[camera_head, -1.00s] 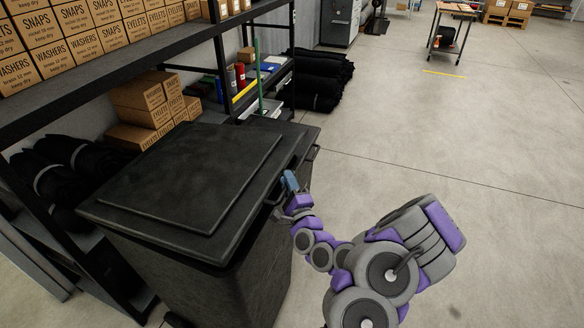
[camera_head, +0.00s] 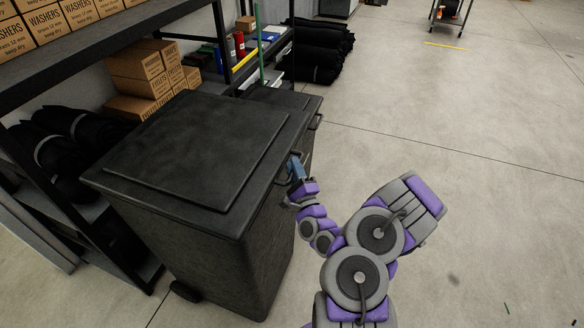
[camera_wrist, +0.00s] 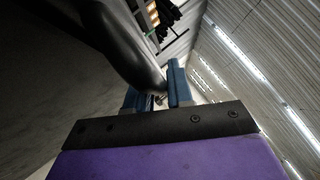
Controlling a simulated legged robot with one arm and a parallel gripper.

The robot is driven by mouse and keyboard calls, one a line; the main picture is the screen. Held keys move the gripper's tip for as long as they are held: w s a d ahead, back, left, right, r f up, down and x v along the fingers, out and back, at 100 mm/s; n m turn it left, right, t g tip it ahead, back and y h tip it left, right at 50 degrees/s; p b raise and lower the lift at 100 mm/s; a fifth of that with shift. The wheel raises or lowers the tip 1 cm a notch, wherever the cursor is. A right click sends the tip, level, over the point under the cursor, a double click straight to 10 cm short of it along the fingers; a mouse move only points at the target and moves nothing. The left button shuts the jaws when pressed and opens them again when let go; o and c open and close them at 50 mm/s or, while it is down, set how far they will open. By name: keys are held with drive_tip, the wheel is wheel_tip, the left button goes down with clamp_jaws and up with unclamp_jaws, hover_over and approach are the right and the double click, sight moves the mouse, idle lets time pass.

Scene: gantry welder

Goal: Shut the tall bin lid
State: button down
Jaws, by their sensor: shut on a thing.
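The tall bin (camera_head: 215,270) is black and stands in front of the shelving, left of my arm. Its lid (camera_head: 195,150) looks flat and lies over the bin's top; I cannot tell whether a small gap is left under its edge. My gripper (camera_head: 295,168) is at the lid's right edge, shut on the dark lid handle (camera_head: 283,178). In the wrist view, the blue fingers of my gripper (camera_wrist: 156,92) are by a dark rounded bar, which partly hides the left finger.
A second black bin (camera_head: 285,97) stands just behind the tall bin. Shelving with cardboard boxes (camera_head: 140,65) and black rolls (camera_head: 65,135) is close on the left. More black rolls (camera_head: 315,55) lie at the back. The floor (camera_head: 470,190) to the right is clear.

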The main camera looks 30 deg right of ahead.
drive_tip(key=shift+s+a+f+b, duration=0.15)
drive_tip(key=shift+f+b, duration=0.15)
drive_tip(key=shift+f, duration=0.1)
drive_tip(key=shift+s+a+f+b, duration=0.1)
drive_tip(key=shift+f+b, duration=0.15)
drive_tip(key=shift+f, duration=0.1)
drive_tip(key=shift+s+f, duration=0.2)
drive_tip(key=shift+f, duration=0.1)
drive_tip(key=c, duration=1.4)
unclamp_jaws()
drive_tip(key=shift+w+f, duration=0.1)
drive_tip(key=o, duration=0.3)
drive_tip(key=shift+w+d, duration=0.1)
drive_tip(key=shift+d+r, duration=0.1)
drive_tip(key=shift+r, duration=0.1)
drive_tip(key=shift+w+r, duration=0.15)
drive_tip(key=p+v, duration=0.3)
drive_tip(key=v, duration=1.4)
drive_tip(key=shift+d+f, duration=0.15)
drive_tip(key=shift+f, duration=0.05)
